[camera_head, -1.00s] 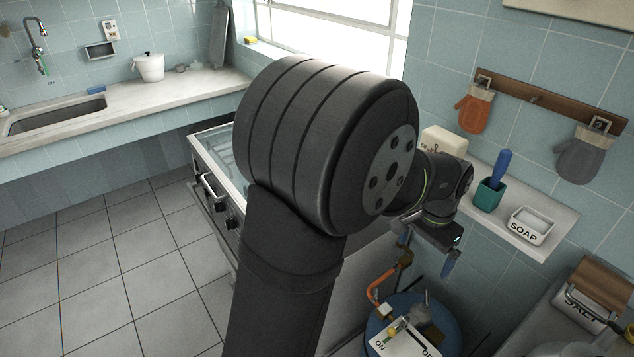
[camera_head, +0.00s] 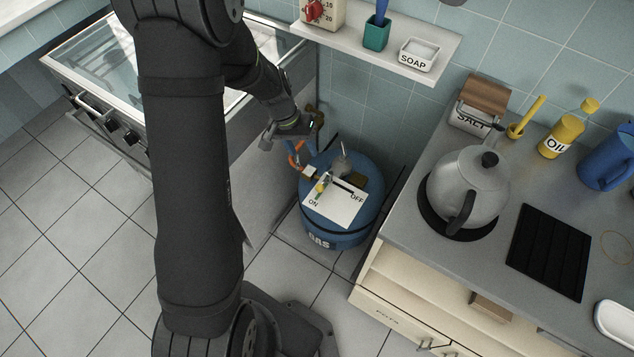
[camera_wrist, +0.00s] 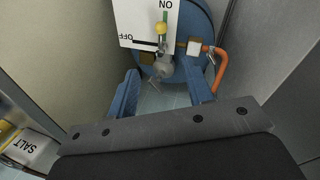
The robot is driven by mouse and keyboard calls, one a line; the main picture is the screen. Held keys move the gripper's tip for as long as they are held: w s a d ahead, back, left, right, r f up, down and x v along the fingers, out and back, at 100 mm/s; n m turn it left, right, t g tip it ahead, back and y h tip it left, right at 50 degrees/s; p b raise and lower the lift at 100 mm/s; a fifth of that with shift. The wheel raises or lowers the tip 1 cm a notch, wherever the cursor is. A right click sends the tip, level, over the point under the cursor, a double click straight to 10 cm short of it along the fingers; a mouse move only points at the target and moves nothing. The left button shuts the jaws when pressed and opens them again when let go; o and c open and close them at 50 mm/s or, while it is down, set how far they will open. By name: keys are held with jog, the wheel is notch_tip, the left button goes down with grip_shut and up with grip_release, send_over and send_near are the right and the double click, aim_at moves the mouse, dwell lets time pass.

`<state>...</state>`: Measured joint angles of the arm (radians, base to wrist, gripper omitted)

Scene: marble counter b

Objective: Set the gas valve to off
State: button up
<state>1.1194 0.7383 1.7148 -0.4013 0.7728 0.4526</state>
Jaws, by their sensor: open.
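The blue gas cylinder (camera_head: 340,238) stands on the floor beside the stove. A white card (camera_head: 345,208) on its top is marked ON and OFF; it shows upside down in the wrist view (camera_wrist: 135,18). The valve's yellow-tipped handle (camera_head: 321,187) lies over the card, pointing towards ON along a green mark; its yellow tip shows in the wrist view (camera_wrist: 161,28). A black mark runs towards OFF. My gripper (camera_wrist: 162,92) is open and empty, its blue fingers apart. It is above the cylinder's back side, apart from the handle.
An orange hose (camera_wrist: 221,72) runs from the valve close to the stove side. The stove (camera_head: 265,85) is left of the cylinder and the counter with a kettle (camera_head: 467,185) is right. A shelf with a soap dish (camera_head: 419,55) is above. The gap around the cylinder is narrow.

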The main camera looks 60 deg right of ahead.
aim_at(319, 186)
jog(key=x, duration=1.7)
jog(key=shift+f, duration=0.35)
jog(key=shift+s+a, duration=0.1)
grip_shut()
